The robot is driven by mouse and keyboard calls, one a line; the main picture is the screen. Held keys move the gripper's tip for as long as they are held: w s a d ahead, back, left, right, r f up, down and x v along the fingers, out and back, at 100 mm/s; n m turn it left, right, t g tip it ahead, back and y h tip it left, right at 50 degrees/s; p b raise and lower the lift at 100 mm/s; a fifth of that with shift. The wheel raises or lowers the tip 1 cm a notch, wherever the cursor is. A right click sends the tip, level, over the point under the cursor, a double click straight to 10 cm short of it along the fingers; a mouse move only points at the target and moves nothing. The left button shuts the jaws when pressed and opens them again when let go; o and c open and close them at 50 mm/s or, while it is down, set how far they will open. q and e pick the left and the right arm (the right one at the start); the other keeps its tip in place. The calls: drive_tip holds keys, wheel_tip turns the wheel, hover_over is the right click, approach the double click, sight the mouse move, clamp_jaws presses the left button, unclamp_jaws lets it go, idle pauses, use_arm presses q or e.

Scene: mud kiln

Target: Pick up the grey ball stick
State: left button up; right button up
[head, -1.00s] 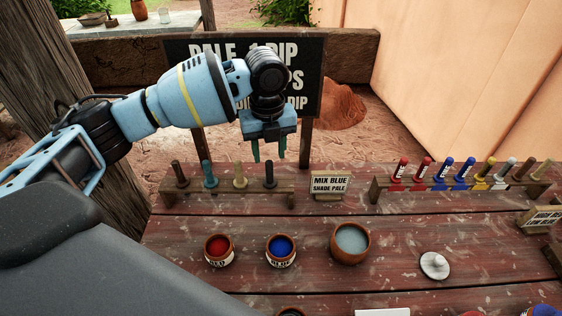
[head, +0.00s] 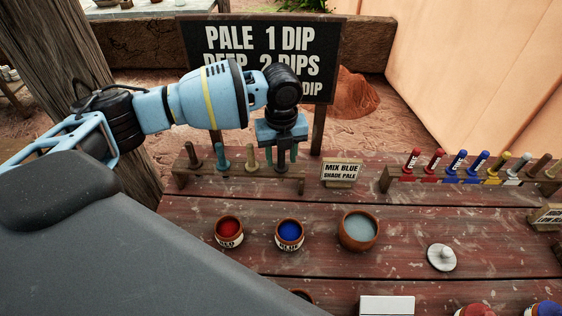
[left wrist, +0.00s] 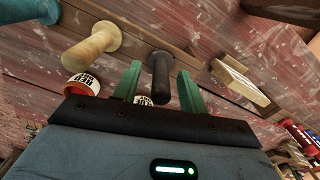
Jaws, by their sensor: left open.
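The dark grey stick (head: 281,161) stands upright at the right end of a wooden rack (head: 236,182). Brown (head: 193,156), teal (head: 223,158) and tan (head: 251,158) sticks stand left of it. My left gripper (head: 281,154) is open at the dark stick, its fingers pointing down on either side of it. In the left wrist view the dark stick (left wrist: 161,75) is between the two green fingers, with gaps visible on both sides. The stick's lower end is hidden in the rack. My right gripper is not in view.
A small "MIX BLUE SHADE PALE" sign (head: 341,172) stands just right of the rack. Red (head: 229,230) and blue (head: 289,234) paint pots and a bowl of greyish liquid (head: 358,230) stand in front. A rack of coloured tubes (head: 460,178) is at right.

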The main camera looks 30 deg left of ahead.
use_arm(q)
drive_tip(key=shift+f, duration=0.75)
drive_tip(key=shift+c, duration=0.2)
clamp_jaws()
drive_tip(key=shift+r, duration=0.15)
wheel_tip(320, 180, up, 10)
drive_tip(key=shift+f, duration=0.1)
